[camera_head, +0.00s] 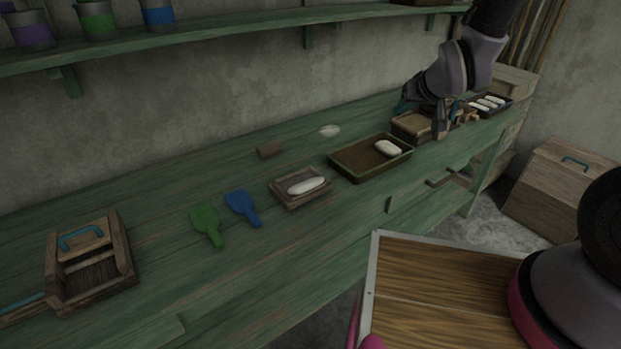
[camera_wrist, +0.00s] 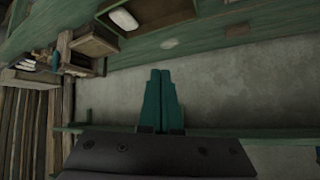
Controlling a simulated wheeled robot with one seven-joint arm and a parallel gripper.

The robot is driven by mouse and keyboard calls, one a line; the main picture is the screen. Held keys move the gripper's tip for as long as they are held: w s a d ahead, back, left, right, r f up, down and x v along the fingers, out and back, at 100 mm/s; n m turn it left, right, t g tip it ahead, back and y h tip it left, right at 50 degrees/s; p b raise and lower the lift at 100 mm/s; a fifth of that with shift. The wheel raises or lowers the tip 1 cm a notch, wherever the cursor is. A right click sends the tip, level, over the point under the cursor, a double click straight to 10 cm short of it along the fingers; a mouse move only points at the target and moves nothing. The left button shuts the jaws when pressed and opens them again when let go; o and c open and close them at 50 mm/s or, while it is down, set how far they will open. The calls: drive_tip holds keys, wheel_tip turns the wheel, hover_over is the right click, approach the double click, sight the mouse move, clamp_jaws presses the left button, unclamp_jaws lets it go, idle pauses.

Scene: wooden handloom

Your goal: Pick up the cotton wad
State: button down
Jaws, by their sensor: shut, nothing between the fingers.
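Three white pieces could be the cotton wad, and I cannot tell for sure which is. A small flat white tuft (camera_head: 329,131) lies on the bare green bench near the wall. A rounded white piece (camera_head: 388,147) lies in the dark green-rimmed tray (camera_head: 345,168). A long white roll (camera_head: 307,186) lies on a small wooden frame (camera_head: 282,197). My gripper (camera_head: 402,104) is over the right part of the bench, right of the tuft. In the wrist view its teal fingers (camera_wrist: 160,78) are together and empty, with the tuft (camera_wrist: 168,43) and the tray piece (camera_wrist: 123,19) beyond them.
A wooden box (camera_head: 408,124) stands close below my gripper, beside a rack of white rolls (camera_head: 489,103). Green (camera_head: 207,222) and blue (camera_head: 242,206) paddles and a wooden block (camera_head: 270,150) lie on the bench. A shelf (camera_head: 230,37) runs along the wall above.

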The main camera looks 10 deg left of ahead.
drive_tip(key=s+a+f+n+y, duration=0.25)
drive_tip(key=s+a+f, duration=0.25)
drive_tip(key=a+f, duration=0.5)
drive_tip(key=n+g+y, duration=0.1)
drive_tip(key=n+y, duration=0.1)
drive_tip(key=n, duration=0.2)
approach(307, 182)
drive_tip(key=s+d+f, duration=0.2)
drive_tip(key=s+d, duration=0.1)
drive_tip(key=d, duration=0.1)
drive_tip(key=shift+h, duration=0.25)
drive_tip(key=w+a, duration=0.2)
drive_tip(key=a, duration=0.1)
drive_tip(key=w+a, duration=0.2)
drive_tip(key=a, duration=0.1)
drive_tip(key=w+a, duration=0.3)
drive_tip(key=shift+w+r, duration=0.1)
drive_tip(key=shift+r, duration=0.15)
drive_tip(key=shift+f+g, duration=0.3)
drive_tip(key=shift+f, duration=0.55)
drive_tip(key=shift+d, duration=0.1)
drive_tip(key=shift+f, duration=0.1)
